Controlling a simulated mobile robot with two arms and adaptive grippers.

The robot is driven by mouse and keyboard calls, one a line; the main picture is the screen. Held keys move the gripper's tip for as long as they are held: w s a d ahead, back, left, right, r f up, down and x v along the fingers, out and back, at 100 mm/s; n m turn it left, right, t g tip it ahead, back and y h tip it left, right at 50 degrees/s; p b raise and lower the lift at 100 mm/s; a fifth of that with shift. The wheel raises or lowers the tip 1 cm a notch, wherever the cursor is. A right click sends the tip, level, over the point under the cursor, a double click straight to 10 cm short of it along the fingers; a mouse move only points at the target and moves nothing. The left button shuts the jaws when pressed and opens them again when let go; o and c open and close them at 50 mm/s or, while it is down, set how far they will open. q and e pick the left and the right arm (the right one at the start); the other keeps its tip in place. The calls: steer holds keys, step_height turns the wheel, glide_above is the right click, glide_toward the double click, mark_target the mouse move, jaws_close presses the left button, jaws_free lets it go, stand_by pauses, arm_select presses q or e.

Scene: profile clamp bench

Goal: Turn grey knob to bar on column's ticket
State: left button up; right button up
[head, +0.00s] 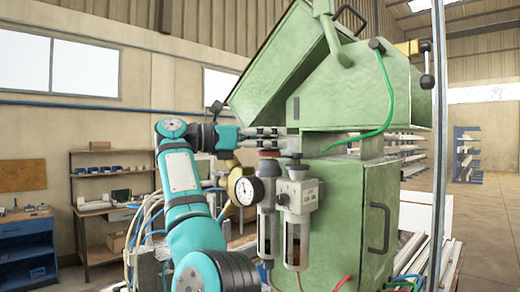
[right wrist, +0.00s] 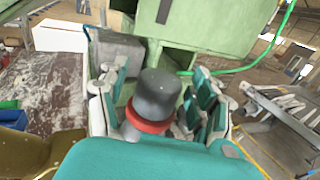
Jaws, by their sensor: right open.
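The grey knob (right wrist: 158,92) with a red ring (right wrist: 150,121) under it shows large in the right wrist view. It stands between the fingers of my right gripper (right wrist: 160,80), which is open with a finger on each side; contact cannot be told. In the head view the right gripper (head: 278,139) comes in level from the left, over the filter-regulator unit, where the red ring (head: 268,153) shows just below the fingers. The round gauge (head: 245,190) sits left of the unit; its reading is too small to tell. I cannot make out a ticket. My left gripper is not in view.
The green machine (head: 345,205) stands right behind the unit, its tilted green housing (head: 275,65) above my gripper. A green hose (head: 388,100) loops down its front. Two clear bowls (head: 296,240) hang below the unit. A grey post (head: 438,150) stands at right.

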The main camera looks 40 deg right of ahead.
steer(key=shift+n+t+h, duration=0.3)
steer(key=shift+n+t, duration=0.1)
steer(key=shift+t, duration=0.2)
